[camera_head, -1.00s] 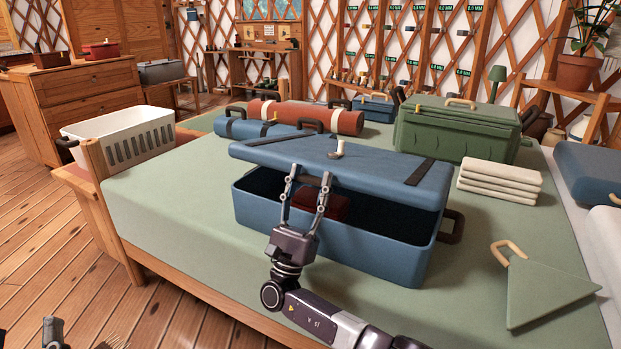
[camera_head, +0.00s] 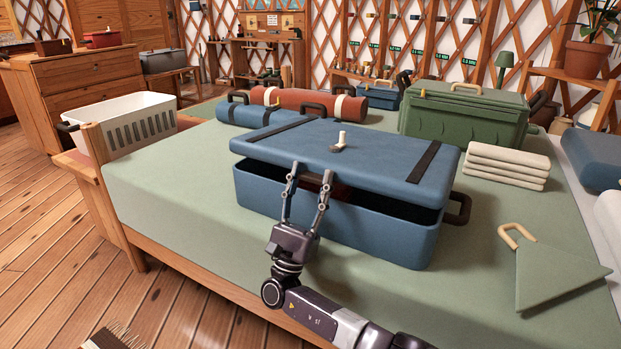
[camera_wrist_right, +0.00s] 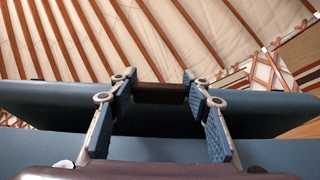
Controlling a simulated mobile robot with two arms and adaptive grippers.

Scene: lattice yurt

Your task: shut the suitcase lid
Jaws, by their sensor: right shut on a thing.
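The blue suitcase (camera_head: 375,228) stands on the green-covered bed. Its lid (camera_head: 385,158) is tilted slightly, with a narrow dark gap between its front edge and the body, wider toward the right. My right gripper (camera_head: 310,172) is at the lid's front edge. In the right wrist view, its fingers (camera_wrist_right: 160,82) are on either side of a dark brown handle (camera_wrist_right: 160,95) on the lid and are shut on it. A dark red thing inside shows only as a sliver through the gap. My left gripper is not in view.
A green chest (camera_head: 465,122) and folded cream cloths (camera_head: 507,165) are behind and right of the suitcase. A green triangular thing (camera_head: 560,272) lies at right. Blue and red rolls (camera_head: 265,117) lie behind. A white basket (camera_head: 130,128) is at left. The bed's left part is clear.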

